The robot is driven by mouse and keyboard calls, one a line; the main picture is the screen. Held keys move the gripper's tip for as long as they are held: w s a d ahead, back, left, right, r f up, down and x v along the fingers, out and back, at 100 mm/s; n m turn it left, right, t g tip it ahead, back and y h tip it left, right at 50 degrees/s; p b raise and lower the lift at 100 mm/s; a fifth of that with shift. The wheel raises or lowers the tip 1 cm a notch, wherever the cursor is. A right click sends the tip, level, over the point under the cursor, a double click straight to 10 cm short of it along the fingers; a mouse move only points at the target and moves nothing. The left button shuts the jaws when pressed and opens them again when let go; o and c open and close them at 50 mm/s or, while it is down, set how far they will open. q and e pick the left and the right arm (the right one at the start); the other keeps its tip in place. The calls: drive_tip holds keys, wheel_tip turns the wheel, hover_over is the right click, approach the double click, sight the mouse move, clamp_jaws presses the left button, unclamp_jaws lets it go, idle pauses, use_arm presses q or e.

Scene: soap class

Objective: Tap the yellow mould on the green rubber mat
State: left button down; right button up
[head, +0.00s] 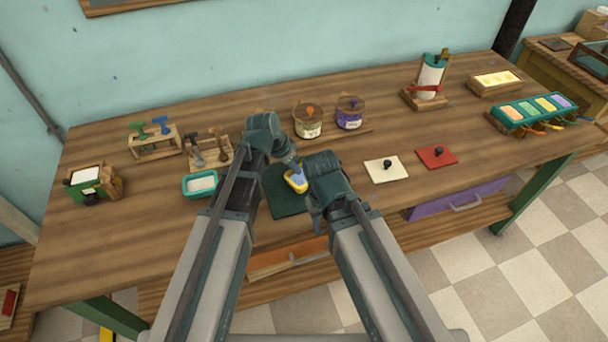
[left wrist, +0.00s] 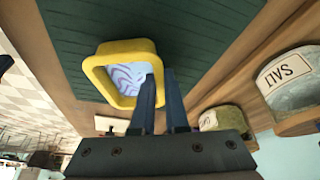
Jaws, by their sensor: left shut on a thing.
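The yellow mould (head: 296,183) is a small frame with pale purple-and-white swirled contents, over the dark green rubber mat (head: 285,203). It also shows in the left wrist view (left wrist: 96,66), tilted against the ridged mat (left wrist: 190,40). My left gripper (head: 291,164) is shut on the mould's wall, with one finger inside the rim and one outside. I cannot tell whether the mould touches the mat. My right gripper (head: 314,210) is close on the mould's right; its jaws are too small and hidden to judge.
Two lidded jars (head: 308,121) (head: 349,112) stand behind my grippers. A teal tray (head: 200,184) and wooden stamp racks (head: 154,141) are on the left. A cream plate (head: 387,168) and a red plate (head: 437,156) lie right.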

use_arm(q)
drive_tip(key=shift+w, duration=0.15)
wheel_tip(320, 180, up, 4)
drive_tip(key=p, duration=0.3)
drive_tip(key=shift+f+p, duration=0.2)
drive_tip(key=shift+p, duration=0.1)
